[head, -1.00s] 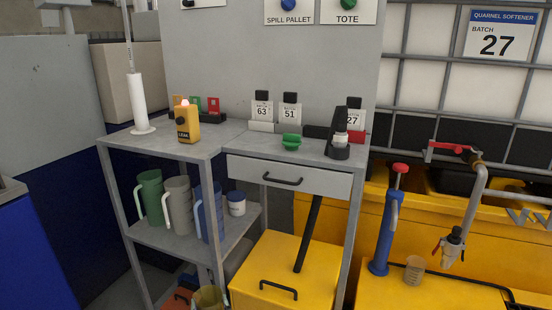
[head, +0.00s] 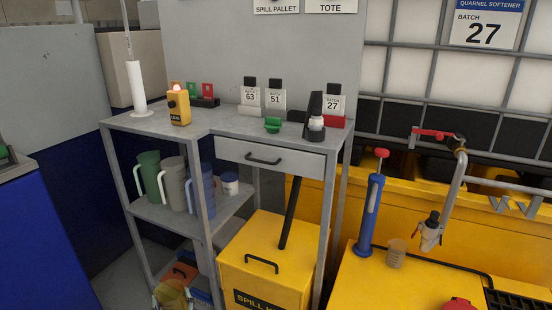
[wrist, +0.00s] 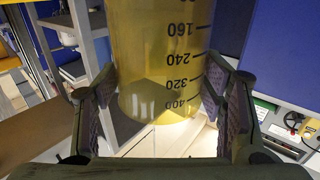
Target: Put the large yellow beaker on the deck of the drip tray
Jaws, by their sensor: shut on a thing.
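The large yellow beaker (wrist: 165,50) fills the middle of the wrist view. It is see-through, and its printed scale reads upside down there. My gripper (wrist: 160,85) is shut on it, with a pad on each side. In the head view a yellow see-through vessel, apparently this beaker (head: 173,294), shows at the bottom edge, partly cut off, in front of the lower shelf. A yellow deck (head: 385,285), apparently the drip tray's, lies at the lower right under a tap, well away from the beaker. Its front is cut off.
On the yellow deck stand a blue pump (head: 371,215) and a small beaker (head: 395,254), with the tap (head: 431,232) above. A black grating (head: 515,301) and a red item (head: 459,304) are at the right. The grey shelf unit (head: 207,226) and yellow spill box (head: 264,262) stand between.

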